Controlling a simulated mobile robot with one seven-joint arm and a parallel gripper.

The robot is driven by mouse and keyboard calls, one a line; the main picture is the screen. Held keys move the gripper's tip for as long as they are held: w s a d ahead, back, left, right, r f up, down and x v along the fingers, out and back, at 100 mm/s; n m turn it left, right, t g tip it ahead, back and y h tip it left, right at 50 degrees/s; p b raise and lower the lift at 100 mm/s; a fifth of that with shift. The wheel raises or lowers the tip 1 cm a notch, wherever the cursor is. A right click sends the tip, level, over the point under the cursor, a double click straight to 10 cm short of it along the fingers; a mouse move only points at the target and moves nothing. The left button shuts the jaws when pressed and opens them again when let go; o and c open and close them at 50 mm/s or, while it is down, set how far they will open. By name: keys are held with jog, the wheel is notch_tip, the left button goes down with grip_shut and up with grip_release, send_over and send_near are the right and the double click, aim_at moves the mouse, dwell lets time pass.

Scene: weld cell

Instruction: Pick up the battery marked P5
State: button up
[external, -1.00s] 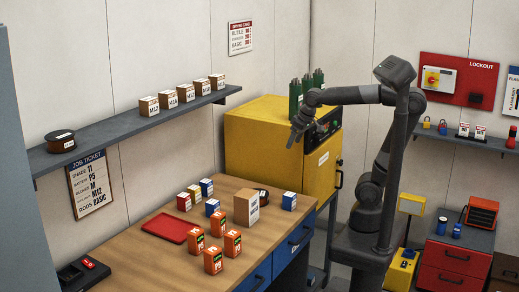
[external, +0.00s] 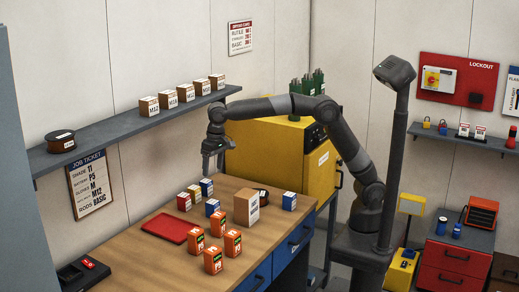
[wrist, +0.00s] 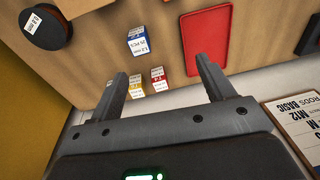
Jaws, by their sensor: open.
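Several orange batteries stand upright on the wooden bench in the external view: a left one (external: 196,240), a rear one (external: 217,223), a right one (external: 232,242) and a front one (external: 212,261). Their marks are too small to read, so I cannot tell which is P5. My gripper (external: 213,168) is open and empty, pointing down above the bench's back edge, behind and well above the batteries. In the wrist view my open gripper (wrist: 162,66) has small blue, yellow and red boxes beyond its fingers; no battery shows clearly there.
A red tray (external: 171,229) lies left of the batteries. A cardboard box (external: 246,207), a dark spool (external: 262,196) and small red, yellow and blue boxes (external: 195,192) stand behind them. A wall shelf (external: 135,131) runs along the left wall.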

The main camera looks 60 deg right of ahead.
jog(key=s+a+f, duration=0.2)
jog(key=a+f, duration=0.4)
jog(key=a, duration=0.5)
jog(key=g+h, duration=0.1)
send_over(196, 230)
jog(key=f, duration=0.4)
jog(key=shift+d+f, duration=0.3)
jog(key=shift+f, duration=0.1)
jog(key=shift+a+f, duration=0.15)
jog(key=shift+f, duration=0.15)
notch_tip(196, 230, down, 5)
jog(key=shift+f, duration=0.1)
jog(key=shift+a+f, duration=0.2)
jog(key=shift+f, duration=1.15)
jog(key=shift+a+f, duration=0.2)
jog(key=shift+f, duration=1.1)
jog(key=shift+c, duration=0.5)
jog(key=shift+r, duration=0.1)
jog(key=c, duration=1.2)
